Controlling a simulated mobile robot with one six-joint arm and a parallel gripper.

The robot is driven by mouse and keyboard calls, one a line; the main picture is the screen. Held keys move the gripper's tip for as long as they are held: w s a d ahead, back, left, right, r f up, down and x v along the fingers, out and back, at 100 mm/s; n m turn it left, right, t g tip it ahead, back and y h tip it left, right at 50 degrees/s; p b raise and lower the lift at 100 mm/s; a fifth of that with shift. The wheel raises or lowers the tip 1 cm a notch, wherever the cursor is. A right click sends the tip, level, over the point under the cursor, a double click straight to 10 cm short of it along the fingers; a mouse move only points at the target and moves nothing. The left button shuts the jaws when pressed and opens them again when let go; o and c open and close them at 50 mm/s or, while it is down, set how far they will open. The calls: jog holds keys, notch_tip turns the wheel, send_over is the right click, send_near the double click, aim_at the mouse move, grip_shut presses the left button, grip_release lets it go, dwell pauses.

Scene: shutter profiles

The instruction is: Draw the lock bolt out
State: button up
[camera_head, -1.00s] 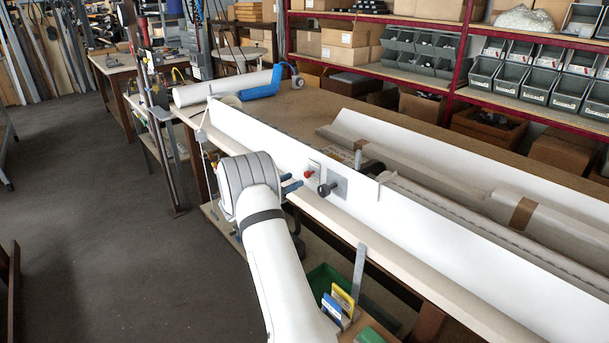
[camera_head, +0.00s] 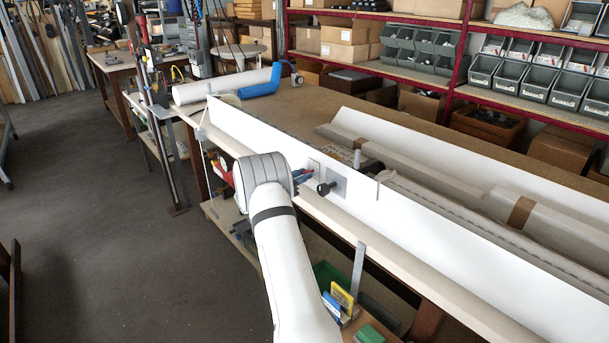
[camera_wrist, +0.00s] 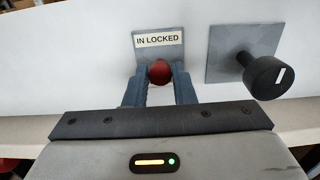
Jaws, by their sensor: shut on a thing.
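The lock bolt's red knob (camera_wrist: 160,71) shows in the wrist view, under a label plate (camera_wrist: 159,41) reading "IN LOCKED". My gripper (camera_wrist: 160,84) is shut on the red knob, one finger on each side of it. The bolt's shaft behind the knob is hidden. In the head view, my gripper's blue fingers (camera_head: 303,174) reach to the white panel (camera_head: 400,218), and my arm covers most of the gripper.
A black knob (camera_wrist: 264,75) on a grey plate (camera_wrist: 229,58) stands just right of my gripper, and it also shows in the head view (camera_head: 326,188). Shelves with bins (camera_head: 540,82) line the back.

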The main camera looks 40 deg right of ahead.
grip_shut()
jog(key=shift+w+a, duration=0.1)
jog(key=shift+a, duration=0.3)
jog(key=shift+a+b, duration=0.65)
jog(key=shift+a, duration=0.3)
jog(key=o, duration=0.6)
grip_release()
